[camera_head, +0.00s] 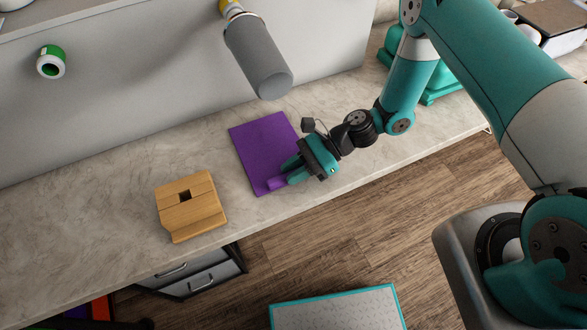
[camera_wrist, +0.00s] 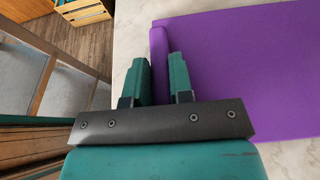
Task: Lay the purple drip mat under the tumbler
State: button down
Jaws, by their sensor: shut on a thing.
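The purple drip mat (camera_head: 262,142) lies flat on the marble-look counter, near its front edge. A raised purple strip runs along its near edge. My gripper (camera_head: 284,174) is at that near edge, with its teal fingers shut on the strip. In the wrist view, the strip shows between the fingertips (camera_wrist: 160,62), and the mat (camera_wrist: 245,70) spreads to the right. A grey cylinder (camera_head: 260,60) with a yellow end, which may be the tumbler, is at the back wall behind the mat. Whether it touches the counter is unclear. It is not in the wrist view.
A wooden block (camera_head: 190,207) with a square hole stands left of the mat. A green and white round thing (camera_head: 51,62) is at the wall. Teal objects (camera_head: 445,82) stand at the back right. The counter (camera_head: 90,220) is bare at the left.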

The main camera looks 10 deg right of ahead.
jog(key=shift+f, duration=0.15)
dwell(0.3)
grip_release()
dwell(0.6)
jog(key=shift+w+d+b, duration=0.2)
jog(key=shift+w+d, duration=0.2)
jog(key=shift+d, duration=1.05)
jog(key=shift+w+d+b, duration=0.2)
jog(key=shift+w+d, duration=0.25)
jog(key=shift+d, duration=1)
jog(key=shift+w+d+b, duration=0.2)
jog(key=shift+w+d, duration=0.2)
jog(key=shift+d, duration=1.05)
